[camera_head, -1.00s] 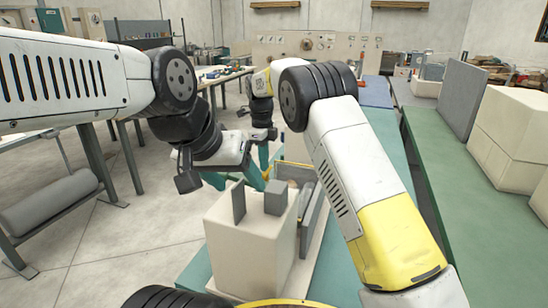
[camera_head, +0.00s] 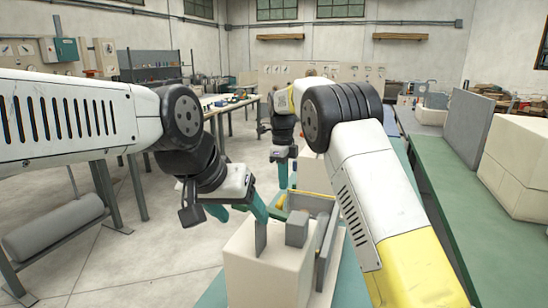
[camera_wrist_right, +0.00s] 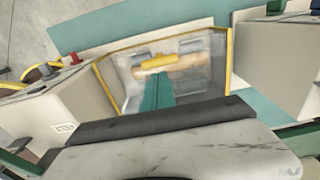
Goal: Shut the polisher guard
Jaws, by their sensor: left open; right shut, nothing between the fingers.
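The polisher guard shows in the right wrist view as a yellow-framed clear panel (camera_wrist_right: 200,75), blurred. In the head view a yellow edge (camera_head: 280,201) shows behind the cream machine body (camera_head: 262,270). My right gripper (camera_head: 287,172) is shut and empty, above and beyond the machine. In the right wrist view its teal fingers (camera_wrist_right: 158,90) are together, in front of the panel and overlapping it near the bar; I cannot tell if they touch.
Grey upright plates (camera_head: 325,240) stand on the machine. A green bench (camera_head: 450,190) with cream boxes (camera_head: 515,165) runs along the right. A table with a grey roller (camera_head: 55,228) stands at left. Clear floor (camera_head: 130,265) lies between.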

